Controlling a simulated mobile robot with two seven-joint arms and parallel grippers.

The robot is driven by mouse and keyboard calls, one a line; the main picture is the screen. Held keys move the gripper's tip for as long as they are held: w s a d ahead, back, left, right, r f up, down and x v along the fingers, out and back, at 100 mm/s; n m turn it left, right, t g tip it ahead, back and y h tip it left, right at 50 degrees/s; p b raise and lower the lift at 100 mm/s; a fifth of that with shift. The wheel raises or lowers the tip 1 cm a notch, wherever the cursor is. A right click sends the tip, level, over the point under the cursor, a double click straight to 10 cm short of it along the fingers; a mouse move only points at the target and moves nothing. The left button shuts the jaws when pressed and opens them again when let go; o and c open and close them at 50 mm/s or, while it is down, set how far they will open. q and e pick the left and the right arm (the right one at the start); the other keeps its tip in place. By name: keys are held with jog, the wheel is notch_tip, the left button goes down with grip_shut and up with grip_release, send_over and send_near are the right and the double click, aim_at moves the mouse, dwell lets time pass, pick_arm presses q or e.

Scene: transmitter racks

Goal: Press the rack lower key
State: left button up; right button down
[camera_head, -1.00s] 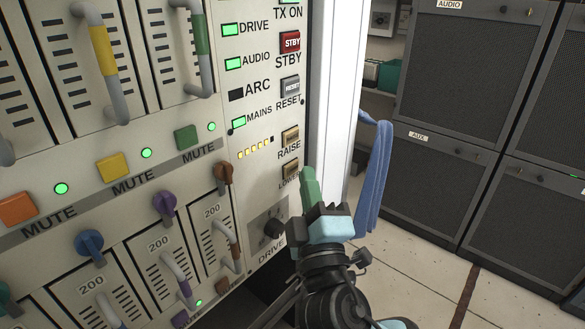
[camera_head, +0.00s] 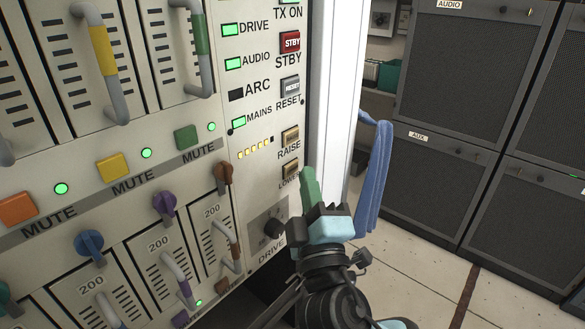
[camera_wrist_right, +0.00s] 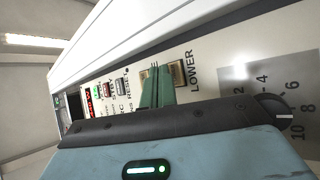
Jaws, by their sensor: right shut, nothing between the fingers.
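The lower key (camera_head: 290,169) is a small tan key with the label LOWER under it, below the raise key (camera_head: 290,136) on the rack's right-hand panel. It also shows in the right wrist view (camera_wrist_right: 179,73), partly behind the fingers. My right gripper (camera_head: 308,173) is shut and empty, its green fingers together just right of the LOWER label in the head view. In the right wrist view the fingers (camera_wrist_right: 158,74) overlap the edge of the key area. I cannot tell whether the tips touch the panel. My left gripper is not in view.
The drive knob (camera_head: 274,229) sits below the lower key, close to my right gripper. Reset (camera_head: 290,87) and STBY (camera_head: 290,42) keys are above. A blue cloth (camera_head: 376,178) hangs right of the rack's white edge. Dark cabinets (camera_head: 430,190) stand further right across open floor.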

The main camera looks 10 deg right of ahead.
jog(key=shift+w, duration=0.1)
dwell(0.6)
jog(key=shift+w+a, duration=0.25)
jog(key=shift+a, duration=0.05)
jog(key=shift+w+a, duration=0.2)
jog(key=shift+w, duration=0.1)
dwell(0.7)
jog(key=shift+s+d, duration=0.1)
jog(key=shift+s, duration=0.05)
jog(key=shift+s+d, duration=0.35)
jog(key=shift+s, duration=0.15)
jog(key=shift+s+d, duration=0.1)
dwell(0.3)
jog(key=shift+s+d+p, duration=0.15)
jog(key=shift+s+d, duration=0.6)
jog(key=shift+s, duration=0.2)
jog(key=shift+s+d+p, duration=0.15)
jog(key=shift+s+d, duration=0.55)
jog(key=shift+s, duration=0.25)
